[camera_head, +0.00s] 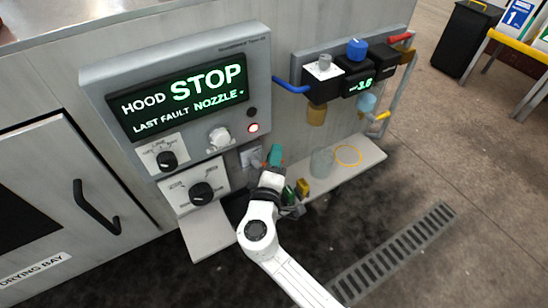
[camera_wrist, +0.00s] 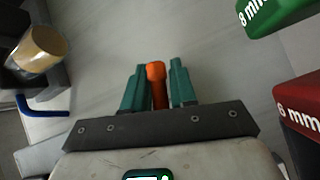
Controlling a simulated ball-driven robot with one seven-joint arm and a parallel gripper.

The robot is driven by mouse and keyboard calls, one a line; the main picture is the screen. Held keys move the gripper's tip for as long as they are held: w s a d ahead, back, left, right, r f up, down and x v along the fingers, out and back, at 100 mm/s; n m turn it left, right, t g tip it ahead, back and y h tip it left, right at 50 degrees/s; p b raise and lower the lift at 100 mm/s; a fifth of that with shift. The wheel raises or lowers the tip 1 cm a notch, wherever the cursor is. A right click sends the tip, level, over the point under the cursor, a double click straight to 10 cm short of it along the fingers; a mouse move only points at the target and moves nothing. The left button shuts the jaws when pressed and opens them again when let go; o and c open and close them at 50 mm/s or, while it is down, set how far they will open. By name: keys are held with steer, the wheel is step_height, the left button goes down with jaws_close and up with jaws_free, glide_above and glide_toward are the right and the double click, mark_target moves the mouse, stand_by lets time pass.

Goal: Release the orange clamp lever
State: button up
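The orange clamp lever (camera_wrist: 157,84) stands between the two teal fingers of my gripper (camera_wrist: 158,88) in the wrist view. Its rounded end shows near the fingertips, and its lower part is hidden behind the dark gripper plate. The fingers are close together, one along each side of the lever, with little or no gap. In the head view my gripper (camera_head: 274,159) is beside the lower right edge of the grey control panel, in front of the machine wall. Only small orange-red bits show beside the teal fingers there.
The control panel (camera_head: 262,75) displays STOP and a lit red lamp. A shelf (camera_head: 350,160) right of my gripper carries a clear cup (camera_head: 321,163) and a yellow ring. Green (camera_wrist: 280,15) and red (camera_wrist: 303,105) blocks are close on the right in the wrist view.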

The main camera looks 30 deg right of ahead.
steer(key=shift+w+d, duration=0.1)
steer(key=shift+c, duration=0.2)
jaws_close()
steer(key=shift+f+b, duration=0.1)
steer(key=shift+b, duration=0.2)
steer(key=shift+r+n+t+h+b, duration=0.4)
steer(key=shift+r+n+t+b, duration=0.4)
steer(key=shift+n+b, duration=0.8)
steer(key=shift+m, duration=0.3)
steer(key=shift+o, duration=0.2)
jaws_free()
